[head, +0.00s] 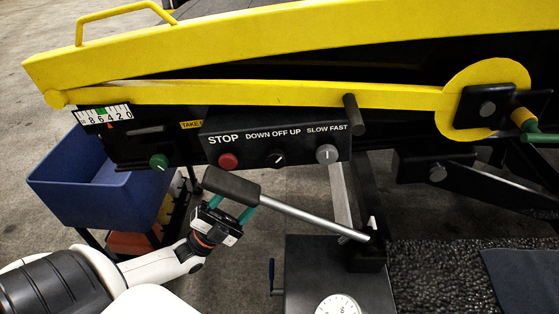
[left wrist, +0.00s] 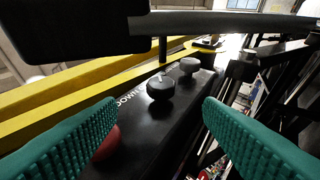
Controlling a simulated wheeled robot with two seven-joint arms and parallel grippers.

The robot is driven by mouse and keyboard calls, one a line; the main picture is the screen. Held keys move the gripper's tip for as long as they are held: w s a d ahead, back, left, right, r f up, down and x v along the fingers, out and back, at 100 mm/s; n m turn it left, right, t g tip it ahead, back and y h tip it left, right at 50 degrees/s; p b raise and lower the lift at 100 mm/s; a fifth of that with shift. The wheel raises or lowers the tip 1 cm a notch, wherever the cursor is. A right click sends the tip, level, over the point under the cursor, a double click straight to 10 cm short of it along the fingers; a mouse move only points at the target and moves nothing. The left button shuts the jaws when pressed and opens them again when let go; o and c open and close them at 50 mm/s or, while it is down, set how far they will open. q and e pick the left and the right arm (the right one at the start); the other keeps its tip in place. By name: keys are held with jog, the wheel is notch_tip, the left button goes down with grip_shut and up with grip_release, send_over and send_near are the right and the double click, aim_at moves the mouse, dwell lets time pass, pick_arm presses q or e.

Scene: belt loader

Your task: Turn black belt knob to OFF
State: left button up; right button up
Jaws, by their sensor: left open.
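The black belt knob (head: 278,158) sits on the black control panel below the words DOWN OFF UP. Its white mark tilts to the upper right, toward UP. In the left wrist view the knob (left wrist: 160,88) stands ahead, between and beyond the green fingers. My left gripper (head: 233,206) is open and empty, below and left of the knob, apart from it. In the head view a lever's black handle (head: 231,186) partly covers its fingers. My right gripper is not in view.
The red STOP button (head: 229,160) is left of the knob, partly behind a finger in the wrist view. The grey SLOW FAST knob (head: 327,154) is right. The lever's silver rod (head: 315,219) slants below the panel. A blue bin (head: 95,190) stands left.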

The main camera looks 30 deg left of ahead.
aim_at(271, 166)
pick_arm(q)
jog(key=p+x, duration=0.3)
jog(key=x, duration=0.7)
jog(key=shift+w+d, duration=0.1)
jog(key=shift+w, duration=0.1)
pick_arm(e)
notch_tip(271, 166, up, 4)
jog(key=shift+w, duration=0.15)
